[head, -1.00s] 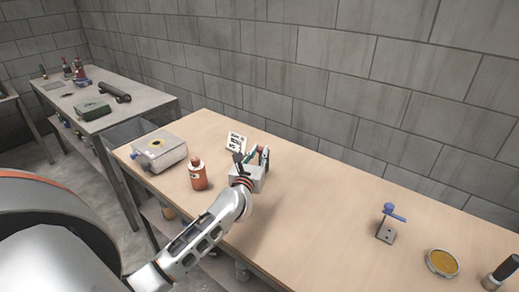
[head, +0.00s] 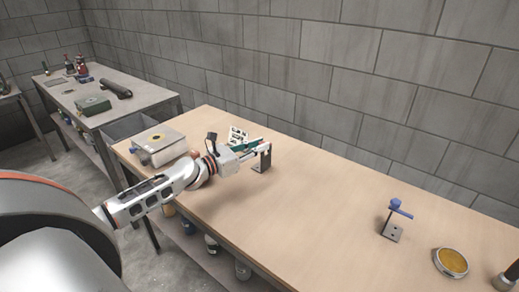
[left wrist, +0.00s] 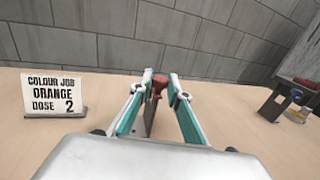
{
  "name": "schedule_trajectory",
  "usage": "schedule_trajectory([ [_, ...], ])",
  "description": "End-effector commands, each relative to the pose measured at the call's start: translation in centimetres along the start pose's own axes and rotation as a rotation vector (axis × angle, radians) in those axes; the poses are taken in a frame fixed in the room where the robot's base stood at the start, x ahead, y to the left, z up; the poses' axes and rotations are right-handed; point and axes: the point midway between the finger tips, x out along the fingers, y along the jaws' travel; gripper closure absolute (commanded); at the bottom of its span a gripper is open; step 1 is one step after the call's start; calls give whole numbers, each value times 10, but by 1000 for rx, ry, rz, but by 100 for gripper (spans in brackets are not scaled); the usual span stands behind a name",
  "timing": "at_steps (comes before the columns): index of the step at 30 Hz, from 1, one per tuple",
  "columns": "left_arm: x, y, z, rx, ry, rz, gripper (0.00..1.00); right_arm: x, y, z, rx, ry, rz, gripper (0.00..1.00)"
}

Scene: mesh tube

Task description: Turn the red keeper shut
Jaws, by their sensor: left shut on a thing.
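The red keeper (left wrist: 160,82) shows in the left wrist view, between the fingertips of my left gripper (left wrist: 161,88). It sits at the top of a dark upright bracket (left wrist: 150,116) on the table. In the head view my left gripper (head: 262,148) reaches level from the left to this bracket (head: 265,162) and hides the keeper. The left gripper is shut on the red keeper. My right gripper is in neither view.
A card (left wrist: 54,95) reading "COLOUR JOB ORANGE DOSE 2" stands left of the gripper. A grey box (head: 160,144) is at the table's left end. A bracket with a blue top (head: 394,220) and a yellow round dish (head: 451,262) are at right. The table between is clear.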

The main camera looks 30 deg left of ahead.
Motion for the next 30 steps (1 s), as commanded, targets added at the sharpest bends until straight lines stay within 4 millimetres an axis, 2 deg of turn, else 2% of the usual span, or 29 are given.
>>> schedule_trajectory([
  [14,0,0,0,0,0,-15,100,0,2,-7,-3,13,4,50],
  [15,0,0,0,0,0,-15,78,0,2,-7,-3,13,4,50],
  [17,0,0,0,0,0,-15,66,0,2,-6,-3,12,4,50],
  [30,-5,0,-1,0,1,-14,66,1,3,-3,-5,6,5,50],
])
